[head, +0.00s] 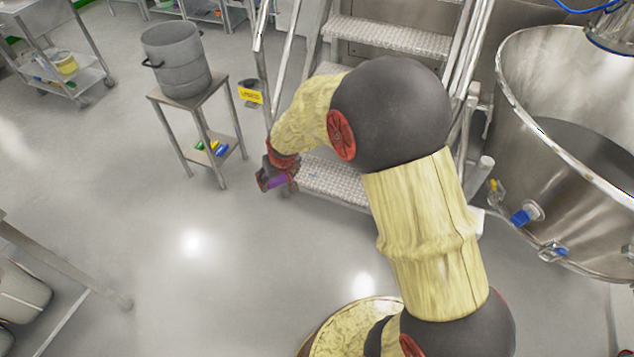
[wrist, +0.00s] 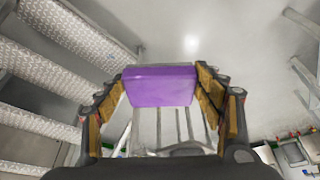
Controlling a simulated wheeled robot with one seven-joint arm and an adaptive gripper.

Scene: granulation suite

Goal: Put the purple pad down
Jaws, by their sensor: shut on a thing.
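The purple pad (wrist: 160,86) is a flat-faced block held between the two fingers of my gripper (wrist: 165,95) in the wrist view. My gripper is shut on it, with a finger against each side. In the head view the pad (head: 277,181) shows as a small purple patch at my gripper (head: 279,178), in front of the metal steps. It is held in the air above the floor. Part of it is hidden by the fingers there.
A small steel stand (head: 206,94) left of my gripper carries a grey pot (head: 176,62), with coloured items (head: 212,147) on its lower shelf. Metal steps (head: 335,180) stand right behind my gripper. A large steel vessel (head: 570,175) is at right. The floor (head: 170,260) in front is clear.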

